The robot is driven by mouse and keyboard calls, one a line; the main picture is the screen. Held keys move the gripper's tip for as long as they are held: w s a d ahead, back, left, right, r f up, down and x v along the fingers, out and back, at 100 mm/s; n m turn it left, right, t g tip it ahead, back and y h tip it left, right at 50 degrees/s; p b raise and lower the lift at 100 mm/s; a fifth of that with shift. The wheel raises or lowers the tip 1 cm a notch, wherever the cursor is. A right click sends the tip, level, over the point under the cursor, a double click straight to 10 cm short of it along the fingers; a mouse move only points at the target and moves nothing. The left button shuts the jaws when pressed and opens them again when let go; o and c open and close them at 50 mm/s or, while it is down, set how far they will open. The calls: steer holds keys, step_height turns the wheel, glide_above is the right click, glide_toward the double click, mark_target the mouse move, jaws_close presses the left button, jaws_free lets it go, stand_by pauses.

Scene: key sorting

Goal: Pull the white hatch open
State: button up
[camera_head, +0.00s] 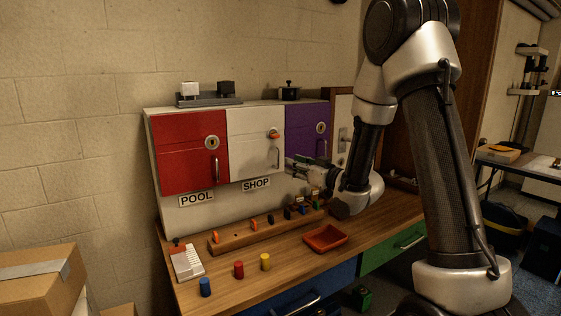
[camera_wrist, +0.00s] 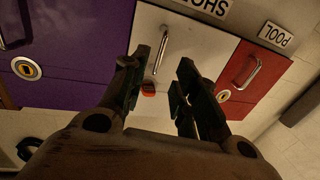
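The white hatch (camera_head: 250,143) is the middle door of the wall cabinet and looks shut. Its metal handle (camera_head: 281,157) is upright near the right edge, below an orange key (camera_head: 273,134) in its lock. In the wrist view the picture is upside down; the white hatch (camera_wrist: 193,58), handle (camera_wrist: 161,49) and orange key (camera_wrist: 148,88) show there. My gripper (camera_wrist: 158,72) is open, with the handle seen in the gap between its fingers. In the head view my gripper (camera_head: 291,165) is just right of the handle. Whether they touch is unclear.
A red hatch (camera_head: 188,155) and a purple hatch (camera_head: 306,130) flank the white one. Below, a wooden key rack (camera_head: 243,238) with several keys, an orange-red tray (camera_head: 325,238) and coloured cylinders (camera_head: 238,269) stand on the bench. Space in front of the white hatch looks clear apart from my arm.

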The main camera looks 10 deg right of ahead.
mark_target(281, 160)
steer(key=x, duration=0.7)
steer(key=shift+w+a+f, duration=0.1)
steer(key=shift+w, duration=0.1)
jaws_close()
